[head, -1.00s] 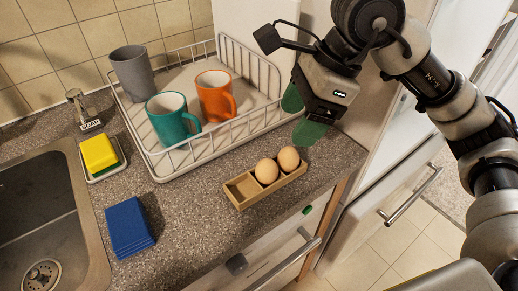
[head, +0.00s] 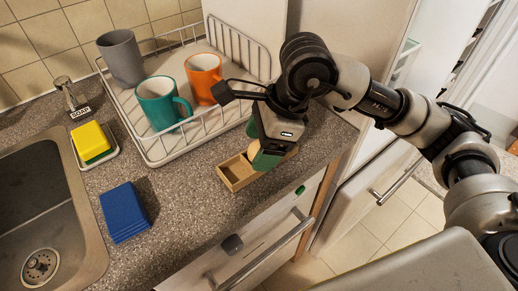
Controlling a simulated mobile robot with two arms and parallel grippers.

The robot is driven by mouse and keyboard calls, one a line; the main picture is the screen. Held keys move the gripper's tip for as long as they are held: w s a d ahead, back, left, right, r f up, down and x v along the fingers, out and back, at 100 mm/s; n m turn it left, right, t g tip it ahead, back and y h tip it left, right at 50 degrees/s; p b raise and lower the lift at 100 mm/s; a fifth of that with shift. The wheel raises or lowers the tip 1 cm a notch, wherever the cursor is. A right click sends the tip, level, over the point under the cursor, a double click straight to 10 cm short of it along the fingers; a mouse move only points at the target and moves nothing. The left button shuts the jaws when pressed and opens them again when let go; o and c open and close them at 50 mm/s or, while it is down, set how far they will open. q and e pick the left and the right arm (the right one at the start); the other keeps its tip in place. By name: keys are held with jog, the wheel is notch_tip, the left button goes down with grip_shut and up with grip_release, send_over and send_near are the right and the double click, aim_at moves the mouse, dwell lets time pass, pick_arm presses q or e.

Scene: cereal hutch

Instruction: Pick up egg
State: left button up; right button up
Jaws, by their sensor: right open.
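A small wooden egg holder (head: 238,181) sits on the counter near its right front edge; its left compartment is empty. My right gripper (head: 267,157) is open, pointing down over the holder, with its green fingertips at the level of the eggs. The eggs are mostly hidden behind the gripper. A tan sliver of an egg (head: 254,148) shows at the left of the fingers. I cannot tell whether the fingers touch an egg. My left gripper is not in view.
A white wire dish rack (head: 160,158) with a teal mug (head: 158,108), an orange mug (head: 203,75) and a grey cup (head: 121,58) stands behind the holder. A blue cloth (head: 125,212), yellow sponge (head: 90,139) and sink (head: 40,215) are left.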

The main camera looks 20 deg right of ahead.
jog(key=c, duration=0.8)
jog(key=shift+o, duration=0.2)
jog(key=shift+r, duration=0.1)
jog(key=shift+r, duration=0.55)
notch_tip(320, 180, up, 3)
jog(key=shift+f, duration=0.1)
jog(key=w+d+r, duration=0.1)
jog(key=d+r, duration=0.6)
jog(key=d, duration=0.4)
jog(key=shift+w+d+b, duration=0.3)
jog(key=shift+b, duration=0.15)
